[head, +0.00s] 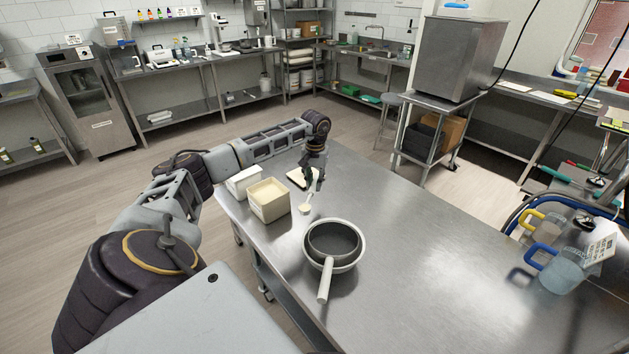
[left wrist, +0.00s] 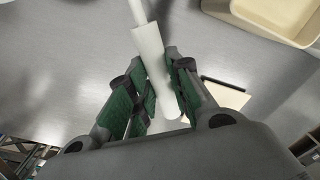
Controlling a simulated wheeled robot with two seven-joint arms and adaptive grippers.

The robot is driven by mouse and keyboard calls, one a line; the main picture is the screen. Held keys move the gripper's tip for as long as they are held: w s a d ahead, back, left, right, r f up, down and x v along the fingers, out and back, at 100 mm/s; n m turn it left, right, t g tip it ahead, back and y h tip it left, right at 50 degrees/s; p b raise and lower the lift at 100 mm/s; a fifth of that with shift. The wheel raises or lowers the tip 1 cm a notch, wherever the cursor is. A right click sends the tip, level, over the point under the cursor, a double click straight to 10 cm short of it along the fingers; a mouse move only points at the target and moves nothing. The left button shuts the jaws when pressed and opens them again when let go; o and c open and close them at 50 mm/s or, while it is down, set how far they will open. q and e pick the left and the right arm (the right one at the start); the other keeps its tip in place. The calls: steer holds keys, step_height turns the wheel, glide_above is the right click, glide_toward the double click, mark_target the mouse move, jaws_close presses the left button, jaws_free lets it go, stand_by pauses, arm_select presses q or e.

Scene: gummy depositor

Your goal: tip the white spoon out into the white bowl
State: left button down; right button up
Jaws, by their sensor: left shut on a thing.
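My left gripper (head: 311,187) is above the steel table and points down. It is shut on the handle of the white spoon (head: 305,208); the handle also shows between the fingers in the left wrist view (left wrist: 150,52). The spoon's head hangs low, just right of the beige tub, with something pale in it; its level is hard to tell. A pale round bowl (head: 357,262) stands nearer to me and a little right of the spoon. A grey pan (head: 333,243) appears to sit in it, its pale handle pointing toward me. My right gripper is not in view.
A beige square tub (head: 270,208) stands left of the spoon, with a white box (head: 243,178) behind it. A pale flat item (head: 296,178) lies behind the gripper. Clear jugs (head: 562,272) stand at the far right. The table's middle right is clear.

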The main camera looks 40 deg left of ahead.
arm_select(q)
steer(key=shift+d+r, duration=0.15)
steer(key=shift+d, duration=0.05)
steer(key=shift+s+d+r+y, duration=0.2)
steer(key=shift+d+r+y, duration=0.2)
steer(key=shift+d+y, duration=0.1)
steer(key=shift+s+d+r+t+y+p, duration=0.15)
steer(key=shift+d+r+y+p, duration=0.1)
steer(key=shift+d+r+y, duration=0.25)
steer(key=shift+s+d+r+t+y+p, duration=0.1)
steer(key=shift+d+r+t+y+p, duration=0.15)
steer(key=shift+d, duration=0.3)
steer(key=shift+s+d+r+y+p, duration=0.25)
steer(key=shift+d+r+y, duration=0.2)
steer(key=shift+d, duration=0.25)
steer(key=shift+s+d+r+y+p, duration=0.1)
steer(key=shift+d+r+y+p, duration=0.25)
steer(key=shift+d, duration=0.3)
